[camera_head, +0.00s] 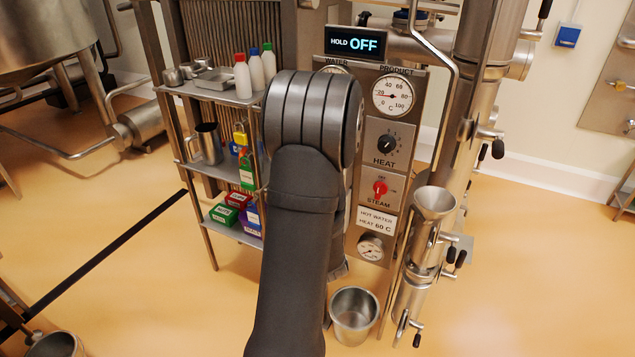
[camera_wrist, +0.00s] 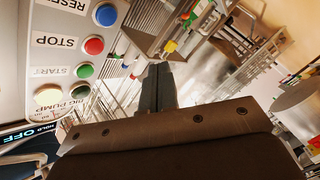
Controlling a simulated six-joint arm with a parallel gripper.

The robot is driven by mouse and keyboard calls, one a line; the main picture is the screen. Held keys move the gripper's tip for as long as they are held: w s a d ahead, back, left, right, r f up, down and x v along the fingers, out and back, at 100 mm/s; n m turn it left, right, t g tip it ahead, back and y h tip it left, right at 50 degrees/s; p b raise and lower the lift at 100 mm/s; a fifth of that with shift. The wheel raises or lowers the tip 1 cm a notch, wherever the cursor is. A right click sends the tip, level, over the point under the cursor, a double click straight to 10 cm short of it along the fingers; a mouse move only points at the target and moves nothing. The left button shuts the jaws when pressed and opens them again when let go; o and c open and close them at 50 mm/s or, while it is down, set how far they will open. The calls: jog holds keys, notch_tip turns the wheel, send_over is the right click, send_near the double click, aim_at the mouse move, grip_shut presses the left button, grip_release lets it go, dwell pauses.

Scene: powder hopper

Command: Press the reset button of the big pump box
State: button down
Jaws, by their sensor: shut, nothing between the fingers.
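The big pump box (camera_wrist: 45,22) is a pale panel at the upper left of the wrist view, with its lettering upside down. Its blue button (camera_wrist: 105,14) sits beside the RESET label, near the top edge. Below it are a red button (camera_wrist: 93,46) by STOP and a green button (camera_wrist: 84,71) by START. My gripper (camera_wrist: 159,68) has its dark fingers together and empty, to the right of the buttons and apart from them in the picture. In the head view my arm hides the gripper, and I cannot make out the pump box.
A shelf rack (camera_head: 225,97) with bottles, a jug and coloured boxes stands left of my arm. A column panel (camera_head: 385,135) with gauges, a heat knob and a red steam switch stands right. A steel funnel (camera_head: 433,203) and bucket (camera_head: 353,315) are nearby. Floor at left is mostly clear.

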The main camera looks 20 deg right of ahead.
jog(key=w+d, duration=0.6)
dwell(0.4)
jog(key=shift+w+d, duration=0.1)
jog(key=shift+w, duration=0.05)
dwell(1.8)
jog(key=shift+w+d, duration=0.25)
jog(key=shift+w+d, duration=0.25)
jog(key=shift+d, duration=0.05)
dwell(0.7)
jog(key=shift+a, duration=0.1)
jog(key=shift+s+a, duration=0.5)
jog(key=shift+s, duration=0.1)
jog(key=shift+s+a, duration=1.75)
jog(key=shift+w+d, duration=0.1)
